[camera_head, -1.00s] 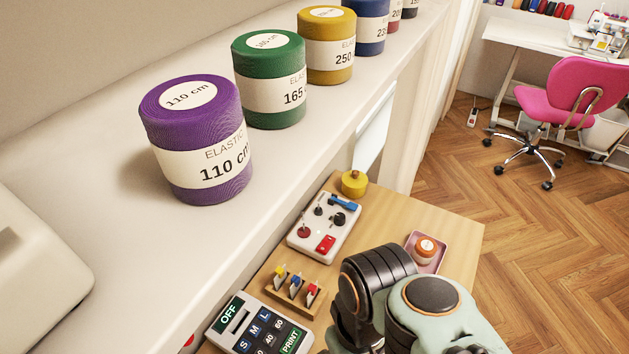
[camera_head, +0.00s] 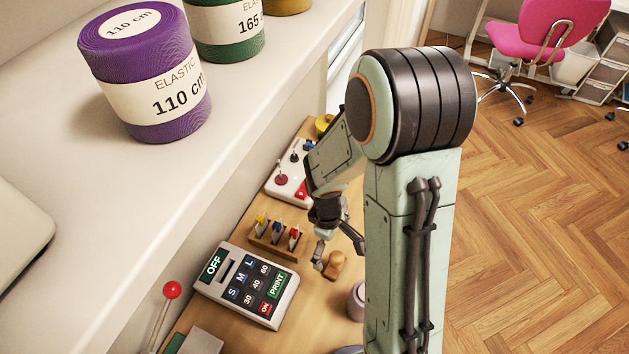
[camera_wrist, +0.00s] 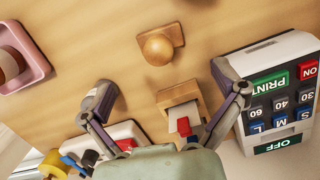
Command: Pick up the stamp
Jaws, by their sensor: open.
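The stamp, a small wooden block with a round knob, stands on the wooden table. It shows at the upper middle of the wrist view (camera_wrist: 158,45) and beyond my fingers in the head view (camera_head: 334,265). My gripper (camera_head: 337,254) hangs above the table next to it, pointing down. In the wrist view my gripper (camera_wrist: 164,88) has its two fingers wide apart with nothing between them touching. The stamp's knob lies a little past the line between the fingertips. I cannot tell the exact height gap.
A calculator-like keypad (camera_head: 248,285) and a wooden rack with coloured levers (camera_head: 278,238) stand close by. A white panel with switches (camera_head: 288,172) is behind. A pink tray (camera_wrist: 24,53) holds an orange-brown item. A shelf with elastic spools (camera_head: 150,80) rises at left.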

